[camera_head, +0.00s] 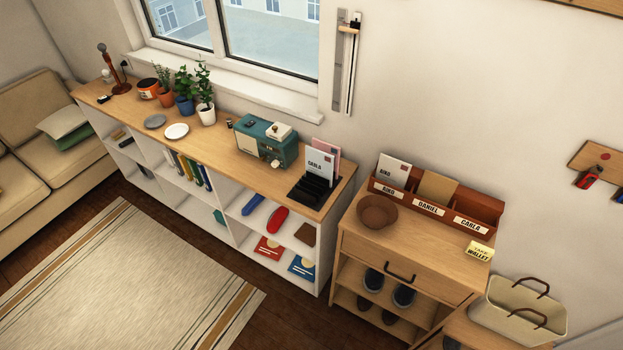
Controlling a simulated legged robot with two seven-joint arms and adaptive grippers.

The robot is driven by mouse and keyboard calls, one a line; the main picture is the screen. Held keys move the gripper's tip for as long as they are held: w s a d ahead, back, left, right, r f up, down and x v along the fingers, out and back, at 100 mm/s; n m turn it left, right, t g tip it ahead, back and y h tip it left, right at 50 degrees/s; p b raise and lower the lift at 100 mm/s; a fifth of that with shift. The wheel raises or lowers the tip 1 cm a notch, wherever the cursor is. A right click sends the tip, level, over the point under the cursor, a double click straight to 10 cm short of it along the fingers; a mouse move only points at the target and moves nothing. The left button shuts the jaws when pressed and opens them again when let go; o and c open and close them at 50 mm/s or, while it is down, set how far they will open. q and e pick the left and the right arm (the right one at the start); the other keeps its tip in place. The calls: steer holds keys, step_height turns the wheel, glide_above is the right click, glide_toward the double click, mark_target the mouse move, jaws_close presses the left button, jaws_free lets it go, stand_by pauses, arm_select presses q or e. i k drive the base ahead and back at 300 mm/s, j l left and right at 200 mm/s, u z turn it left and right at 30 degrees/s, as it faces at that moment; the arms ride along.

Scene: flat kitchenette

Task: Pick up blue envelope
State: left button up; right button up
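No envelope shows a strong blue. A pale, slightly bluish white envelope (320,164) marked "CARLA" stands upright in a black letter rack (309,191) at the right end of the long shelf unit. A pink envelope (333,147) stands partly hidden behind it. A reddish-brown sorter (449,218) on the cabinet has three labels, the left one hard to read, then "DANIEL" and "CARLA". A white envelope (392,166) is in its left compartment and a brown envelope (437,186) in its middle one. The right compartment looks empty. Neither of my grippers is in view.
The long shelf top (222,146) also holds a teal radio (263,146), potted plants (204,95) and a lamp (113,68). A brown bowl (377,212) sits on the wooden cabinet (385,245). A cream basket (515,312) stands at right. Floor and rug (120,285) are clear.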

mark_target(321, 164)
steer(key=i+j+z, duration=0.2)
steer(key=z, duration=0.15)
steer(key=i+j+z, duration=0.15)
steer(key=j+z, duration=0.2)
steer(key=i+j+z, duration=0.15)
steer(key=j+z, duration=0.25)
steer(key=l, duration=0.15)
